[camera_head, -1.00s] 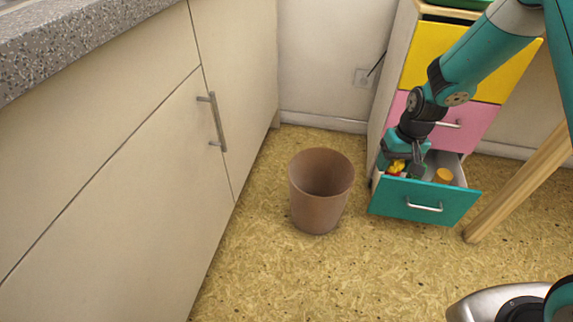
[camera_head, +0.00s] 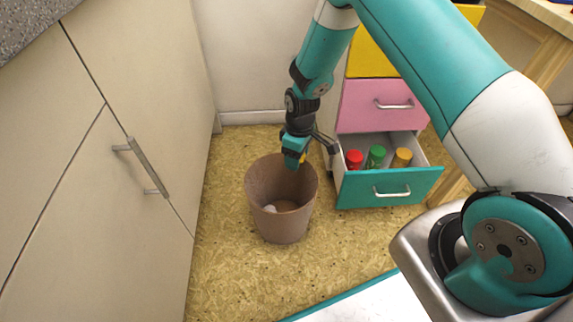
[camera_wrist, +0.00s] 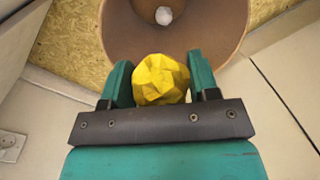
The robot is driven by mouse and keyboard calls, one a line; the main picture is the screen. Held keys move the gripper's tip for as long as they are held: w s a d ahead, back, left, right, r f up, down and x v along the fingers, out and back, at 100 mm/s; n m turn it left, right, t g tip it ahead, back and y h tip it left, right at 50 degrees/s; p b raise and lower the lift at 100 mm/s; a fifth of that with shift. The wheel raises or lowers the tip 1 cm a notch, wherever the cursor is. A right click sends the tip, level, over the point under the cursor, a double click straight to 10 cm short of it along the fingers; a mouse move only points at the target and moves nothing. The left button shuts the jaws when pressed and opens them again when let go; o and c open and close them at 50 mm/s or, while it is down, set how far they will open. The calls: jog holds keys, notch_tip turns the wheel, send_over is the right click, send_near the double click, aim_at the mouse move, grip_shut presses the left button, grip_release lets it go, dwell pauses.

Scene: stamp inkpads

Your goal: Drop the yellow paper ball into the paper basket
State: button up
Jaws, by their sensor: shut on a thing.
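My gripper (camera_wrist: 160,82) is shut on the yellow paper ball (camera_wrist: 160,80), which sits between its two teal fingers in the wrist view. The basket stands upright on the floor. Its open mouth also shows in the wrist view (camera_wrist: 195,45), beyond the ball. A white crumpled ball (camera_head: 270,209) lies inside the basket; it also shows in the wrist view (camera_wrist: 164,15).
An open teal drawer (camera_head: 385,188) to the right of the basket holds a red-capped (camera_head: 355,158), a green (camera_head: 376,156) and an orange-capped container (camera_head: 402,156). A pink drawer (camera_head: 375,105) above is shut. Cream cabinets (camera_head: 150,90) stand on the left. The floor (camera_head: 222,265) around the basket is clear.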

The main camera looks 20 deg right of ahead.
jog(key=a+f+n+b, duration=0.3)
jog(key=f+b, duration=0.2)
jog(key=f, duration=0.4)
jog(key=shift+s+b, duration=0.3)
jog(key=shift+s, duration=0.15)
jog(key=shift+a, duration=0.1)
jog(key=o, duration=1)
jog(key=r+p, duration=0.2)
jog(key=r, duration=0.3)
jog(key=w+r+p, duration=0.1)
jog(key=r+p, duration=0.1)
jog(key=r, duration=0.4)
jog(key=d+r+p, duration=0.1)
jog(key=r+p, duration=0.2)
jog(key=r, duration=0.3)
jog(key=shift+w+r, duration=0.15)
jog(key=shift+w, duration=0.15)
